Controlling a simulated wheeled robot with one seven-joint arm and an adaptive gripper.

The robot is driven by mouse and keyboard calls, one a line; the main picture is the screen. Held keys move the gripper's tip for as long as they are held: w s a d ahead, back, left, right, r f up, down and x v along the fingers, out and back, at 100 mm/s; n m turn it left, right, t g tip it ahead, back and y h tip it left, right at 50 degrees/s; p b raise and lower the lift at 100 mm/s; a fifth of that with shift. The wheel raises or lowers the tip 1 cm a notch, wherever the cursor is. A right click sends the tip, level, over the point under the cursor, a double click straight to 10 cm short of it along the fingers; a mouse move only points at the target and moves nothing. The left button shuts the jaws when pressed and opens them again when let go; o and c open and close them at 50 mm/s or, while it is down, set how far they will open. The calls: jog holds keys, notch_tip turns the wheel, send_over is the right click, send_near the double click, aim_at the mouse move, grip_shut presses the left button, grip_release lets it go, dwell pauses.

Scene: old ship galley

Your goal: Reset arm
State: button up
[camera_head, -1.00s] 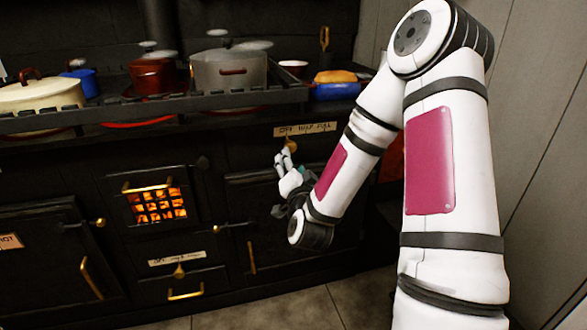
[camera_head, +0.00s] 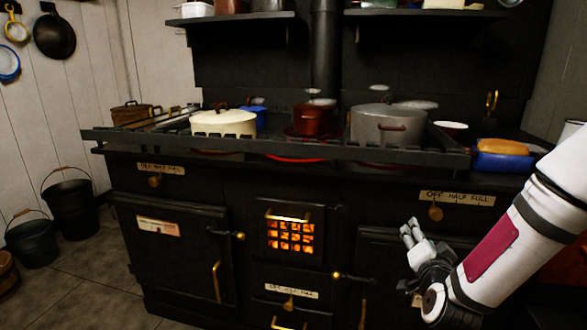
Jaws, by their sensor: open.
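My gripper (camera_head: 408,232) is at the lower right, in front of the black stove's right oven door (camera_head: 385,270). Its fingers point up and to the left. It is open, and nothing shows between its fingers. My white arm with a magenta panel comes in from the right edge. The right knob (camera_head: 435,213), under an "OFF HALF FULL" label (camera_head: 457,198), is just right of the gripper and appears apart from it.
The stove's rail (camera_head: 270,148) runs before a cream pot (camera_head: 223,122), a red pot (camera_head: 313,120) and a large grey pot (camera_head: 388,127). A blue dish (camera_head: 500,160) holds bread. Buckets (camera_head: 70,207) stand at left.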

jog(key=s+a+r+n+g+y, duration=0.2)
jog(key=s+a+n+g+y, duration=0.2)
jog(key=s+a+n+g, duration=0.45)
jog(key=s+a+r+n+g, duration=0.1)
jog(key=s+a+r+g, duration=0.1)
jog(key=s, duration=0.9)
jog(key=s+a+r+n+g, duration=0.1)
jog(key=s+r+g, duration=0.2)
jog(key=s, duration=0.8)
jog(key=s+a+r+g, duration=0.2)
jog(key=s, duration=0.9)
notch_tip(320, 180, up, 31)
jog(key=t+p, duration=0.4)
jog(key=p, duration=2.5)
jog(key=shift+d+f+y+p, duration=0.2)
jog(key=shift+d+y+p, duration=0.1)
jog(key=shift+d+p, duration=0.1)
jog(key=shift+w+n, duration=0.1)
jog(key=shift+n, duration=0.15)
